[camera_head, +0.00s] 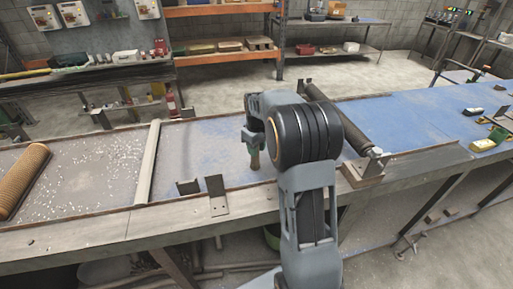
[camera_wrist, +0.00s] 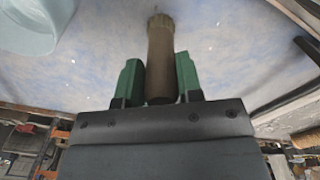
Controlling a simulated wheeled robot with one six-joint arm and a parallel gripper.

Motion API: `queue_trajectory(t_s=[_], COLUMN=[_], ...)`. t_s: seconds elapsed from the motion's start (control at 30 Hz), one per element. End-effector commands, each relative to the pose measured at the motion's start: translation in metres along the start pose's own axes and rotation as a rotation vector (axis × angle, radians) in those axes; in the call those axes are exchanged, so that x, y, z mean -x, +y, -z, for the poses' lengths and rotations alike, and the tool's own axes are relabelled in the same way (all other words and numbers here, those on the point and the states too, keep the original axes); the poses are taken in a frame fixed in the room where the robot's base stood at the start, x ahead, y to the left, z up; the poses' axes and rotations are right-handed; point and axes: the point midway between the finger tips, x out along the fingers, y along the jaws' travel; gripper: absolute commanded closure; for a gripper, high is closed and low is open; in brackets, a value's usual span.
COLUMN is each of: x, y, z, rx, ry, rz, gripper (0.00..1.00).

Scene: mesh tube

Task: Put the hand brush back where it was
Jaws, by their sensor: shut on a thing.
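My gripper (camera_head: 254,143) is over the blue part of the workbench (camera_head: 205,145), left of the black roller. Its green fingers (camera_wrist: 159,80) are shut on the brown handle of the hand brush (camera_wrist: 160,55). The brush sits between the fingers in the wrist view and points away from the gripper. In the head view only a short brown piece of the brush (camera_head: 255,160) shows below the gripper, pointing down. Whether its lower end touches the bench cannot be told. My arm hides the bench behind it.
Upright metal brackets (camera_head: 217,195) stand on the bench's front edge. A pale bar (camera_head: 147,163) crosses the bench at left, beside a brown mesh roll (camera_head: 22,180). The black roller (camera_head: 340,117) stands right of my gripper. Small items, including a yellow one (camera_head: 482,146), lie at far right.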

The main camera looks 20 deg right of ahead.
Motion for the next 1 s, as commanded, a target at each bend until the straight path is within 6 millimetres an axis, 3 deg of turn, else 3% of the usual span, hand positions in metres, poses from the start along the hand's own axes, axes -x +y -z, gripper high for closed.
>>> queue_trajectory(t_s=[0.17,0.2,0.43,0.77,1.0], x=[-0.004,-0.003,-0.002,0.004,0.043], y=[0.000,0.000,0.000,0.000,0.001], z=[0.000,0.000,0.000,0.000,0.001], rx=[0.000,0.000,0.000,0.000,0.000], ry=[0.001,0.000,0.000,0.002,0.005], rz=[0.000,0.000,0.000,-0.001,-0.003], gripper=[0.94,0.63,0.41,0.41,0.41])
